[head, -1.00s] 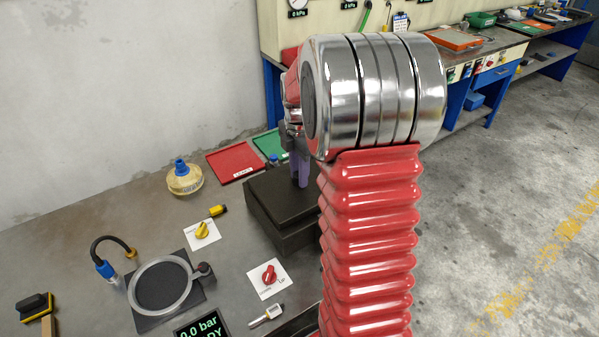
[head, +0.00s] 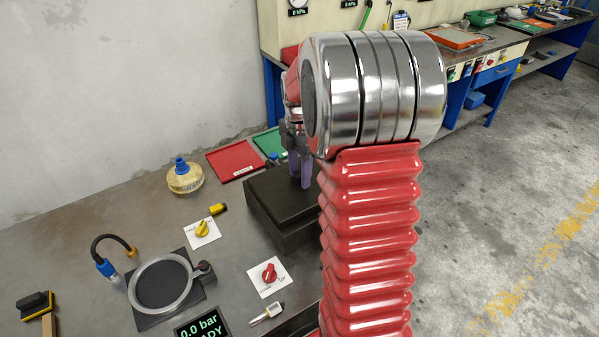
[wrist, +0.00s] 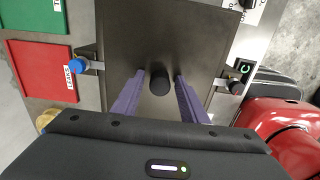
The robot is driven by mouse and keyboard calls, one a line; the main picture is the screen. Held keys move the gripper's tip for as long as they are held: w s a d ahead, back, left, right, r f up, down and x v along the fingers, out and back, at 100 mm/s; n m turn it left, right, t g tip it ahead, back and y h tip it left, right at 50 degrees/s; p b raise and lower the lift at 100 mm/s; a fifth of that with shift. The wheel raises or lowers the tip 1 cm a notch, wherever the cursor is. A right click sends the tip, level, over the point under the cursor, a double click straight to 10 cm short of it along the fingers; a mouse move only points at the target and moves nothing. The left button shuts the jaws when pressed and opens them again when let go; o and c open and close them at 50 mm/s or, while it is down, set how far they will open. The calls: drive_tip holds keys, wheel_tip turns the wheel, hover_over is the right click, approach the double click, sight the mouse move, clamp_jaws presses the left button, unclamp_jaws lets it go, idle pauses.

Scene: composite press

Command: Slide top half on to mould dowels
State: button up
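The mould (head: 268,208) is a dark block on the bench in the head view, partly hidden behind my arm. Its top half (wrist: 125,40) shows as a flat dark plate in the wrist view, with a round black knob (wrist: 160,80) at its middle. My gripper (head: 301,183) points down over the plate. In the wrist view its purple fingers (wrist: 159,76) stand apart on either side of the knob, with a gap on each side. Dowels are not visible. I cannot tell how the two halves sit together.
Clamp-like fittings, one with a blue knob (wrist: 78,64), flank the plate. A red tray (head: 234,162) and green tray (head: 268,143) lie behind the mould.

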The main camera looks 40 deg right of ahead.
sight(299, 173)
drive_tip(key=shift+o, duration=0.6)
wheel_tip(299, 173, up, 14)
drive_tip(key=shift+f, duration=0.15)
idle(0.7)
